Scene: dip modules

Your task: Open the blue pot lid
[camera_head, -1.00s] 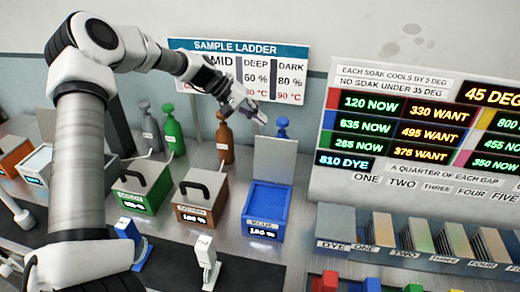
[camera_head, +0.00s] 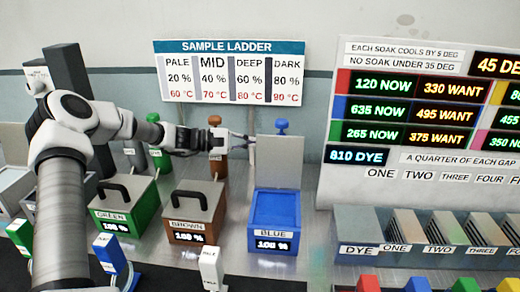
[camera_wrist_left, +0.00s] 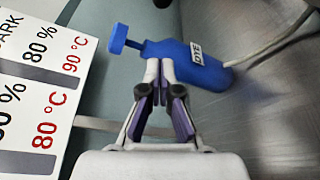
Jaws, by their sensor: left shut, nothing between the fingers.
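The blue pot (camera_head: 272,242) stands on the metal counter with its BLUE label and 100 % display facing me. Its flat grey lid (camera_head: 280,162) stands upright at the back, and the blue inside of the pot shows. My left gripper (camera_head: 246,138) is at the upper left edge of the raised lid; I cannot tell if it touches it. In the left wrist view its fingers (camera_wrist_left: 158,70) are together and empty, with a blue DYE bottle (camera_wrist_left: 188,62) beyond them. My right gripper is not in view.
The green pot (camera_head: 125,204) and brown pot (camera_head: 196,212) stand to the left with lids closed. The sample ladder sign (camera_head: 232,72) hangs behind. A dye rack (camera_head: 358,247) stands to the right, and small colored blocks are in front of it.

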